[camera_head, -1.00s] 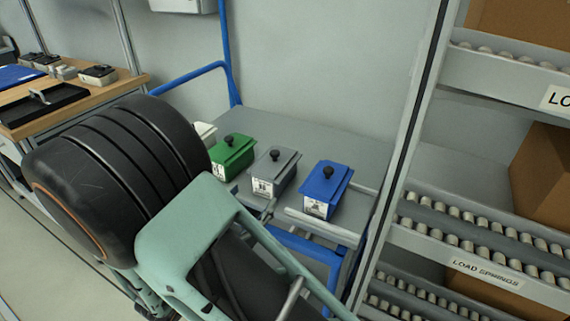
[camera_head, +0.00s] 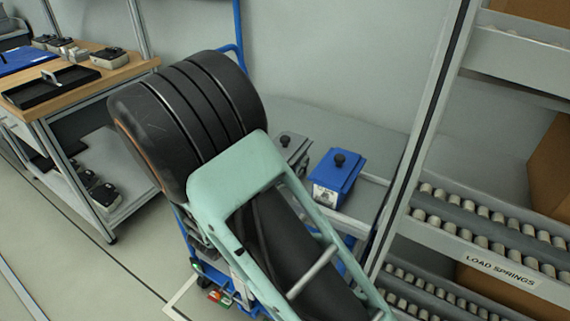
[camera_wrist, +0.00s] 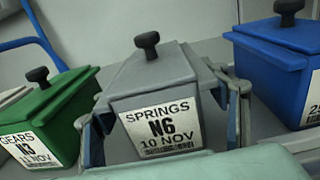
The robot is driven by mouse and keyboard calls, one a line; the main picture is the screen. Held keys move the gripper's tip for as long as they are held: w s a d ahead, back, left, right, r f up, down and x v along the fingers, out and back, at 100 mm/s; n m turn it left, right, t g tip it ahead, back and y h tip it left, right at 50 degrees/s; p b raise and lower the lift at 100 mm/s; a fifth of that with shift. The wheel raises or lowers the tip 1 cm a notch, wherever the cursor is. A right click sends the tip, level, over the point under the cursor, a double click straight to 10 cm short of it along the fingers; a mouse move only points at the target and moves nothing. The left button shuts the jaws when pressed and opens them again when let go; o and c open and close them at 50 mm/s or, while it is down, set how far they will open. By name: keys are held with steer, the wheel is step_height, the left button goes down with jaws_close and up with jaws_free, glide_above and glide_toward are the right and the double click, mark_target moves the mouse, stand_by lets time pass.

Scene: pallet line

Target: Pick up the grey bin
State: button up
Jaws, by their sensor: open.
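The grey bin (camera_wrist: 155,85) stands upright on the grey surface, with a lid, a black knob and a label reading "SPRINGS N6 10 NOV". In the head view, part of the grey bin (camera_head: 291,146) shows beside my arm. In the wrist view my gripper (camera_wrist: 164,118) is open, with one finger at each side of the grey bin. The right finger is close to the bin's side; I cannot tell whether either finger touches. In the head view the fingers are hidden behind my arm.
A blue bin (camera_head: 336,172) stands close on the right of the grey bin. A green bin (camera_wrist: 48,118) labelled "GEARS N3" stands close on its left. A roller rack (camera_head: 480,225) with a "LOAD SPRINGS" label rises at the right. A wooden workbench (camera_head: 115,68) stands at the left.

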steer(key=shift+w+d, duration=0.2)
steer(key=shift+w, duration=0.1)
steer(key=shift+c, duration=0.4)
steer(key=c, duration=1.8)
